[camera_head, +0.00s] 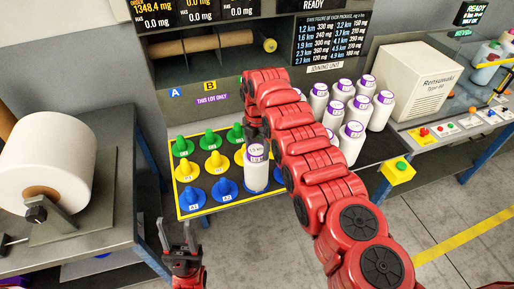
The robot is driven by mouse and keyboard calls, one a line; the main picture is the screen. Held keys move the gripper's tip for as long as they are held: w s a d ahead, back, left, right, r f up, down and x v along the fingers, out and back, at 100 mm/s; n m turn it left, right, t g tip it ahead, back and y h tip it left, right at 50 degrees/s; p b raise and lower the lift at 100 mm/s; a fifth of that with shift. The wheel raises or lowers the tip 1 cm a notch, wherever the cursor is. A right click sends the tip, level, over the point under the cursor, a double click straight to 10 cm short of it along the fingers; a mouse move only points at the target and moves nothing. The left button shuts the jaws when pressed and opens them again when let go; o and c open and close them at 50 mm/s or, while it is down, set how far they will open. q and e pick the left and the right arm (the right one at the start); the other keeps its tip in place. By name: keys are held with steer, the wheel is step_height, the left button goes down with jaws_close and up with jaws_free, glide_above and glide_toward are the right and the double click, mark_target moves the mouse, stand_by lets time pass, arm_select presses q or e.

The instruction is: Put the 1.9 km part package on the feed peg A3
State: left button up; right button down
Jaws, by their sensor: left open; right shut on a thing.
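A white package (256,177) with a purple-banded label is upright at the right end of the front blue row; its label looks like 1.9 km but is small. Blue shows around its foot, where peg A3 (246,187) would be; the peg itself is hidden. I cannot tell whether the package is fully down. My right gripper (257,137) is shut at the top of this package, partly hidden by my red arm. My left gripper (178,236) is open and empty, in front of the peg board (180,211), pointing up.
Blue pegs A1 (193,200) and A2 (224,191) are bare, as are the visible yellow pegs (215,163) and green pegs (209,140). Several white packages (352,140) stand on the table right of my arm. A large white roll (50,160) is at left.

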jaws_free()
step_height(320, 180, up, 6)
steer(key=shift+a+r+b, duration=0.1)
steer(key=shift+r+b, duration=0.15)
steer(key=shift+b, duration=0.35)
step_height(320, 180, up, 11)
steer(key=p, duration=1)
steer(key=shift+f, duration=0.1)
